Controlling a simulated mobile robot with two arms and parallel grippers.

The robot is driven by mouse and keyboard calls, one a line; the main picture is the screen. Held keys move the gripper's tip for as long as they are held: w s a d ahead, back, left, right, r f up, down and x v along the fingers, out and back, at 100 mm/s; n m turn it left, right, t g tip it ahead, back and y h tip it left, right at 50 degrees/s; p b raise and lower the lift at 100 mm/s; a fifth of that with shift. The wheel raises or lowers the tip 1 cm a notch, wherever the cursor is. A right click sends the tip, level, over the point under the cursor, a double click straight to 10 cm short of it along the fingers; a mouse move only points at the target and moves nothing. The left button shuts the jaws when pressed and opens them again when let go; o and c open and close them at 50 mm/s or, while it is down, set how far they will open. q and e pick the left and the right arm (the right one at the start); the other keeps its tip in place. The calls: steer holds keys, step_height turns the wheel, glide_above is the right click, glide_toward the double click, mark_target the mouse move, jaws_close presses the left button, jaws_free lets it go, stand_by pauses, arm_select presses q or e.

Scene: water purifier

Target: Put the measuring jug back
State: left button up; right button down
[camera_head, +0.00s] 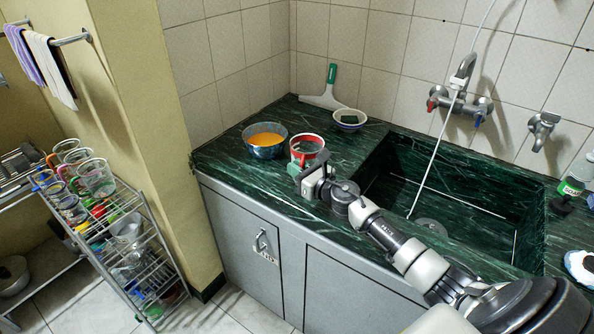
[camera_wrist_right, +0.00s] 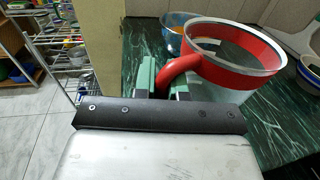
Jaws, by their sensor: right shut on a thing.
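The measuring jug (camera_head: 306,148) is clear with a red rim band and a red handle. It is at the counter's front left, just right of a bowl. In the right wrist view the jug (camera_wrist_right: 232,68) is upright and looks empty. My right gripper (camera_head: 312,180) is shut on its red handle; the fingers (camera_wrist_right: 165,76) show on the handle in the wrist view. The jug's base is hidden behind the gripper, so I cannot tell whether it touches the counter. My left gripper is not in view.
A blue bowl with orange contents (camera_head: 265,141) stands left of the jug. A small bowl (camera_head: 348,119) and a squeegee (camera_head: 327,92) are behind. The sink (camera_head: 450,200) opens to the right. A wire rack (camera_head: 130,240) with cups stands at the left, beyond a wall pillar.

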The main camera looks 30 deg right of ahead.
steer(key=shift+f, duration=0.1)
steer(key=c, duration=1.2)
jaws_free()
steer(key=shift+s+f, duration=0.1)
steer(key=shift+s, duration=0.1)
steer(key=b+v, duration=0.2)
steer(key=v, duration=0.7)
steer(key=shift+s+d, duration=0.15)
steer(key=shift+s, duration=0.05)
steer(key=shift+s+d, duration=0.1)
steer(key=shift+s, duration=0.45)
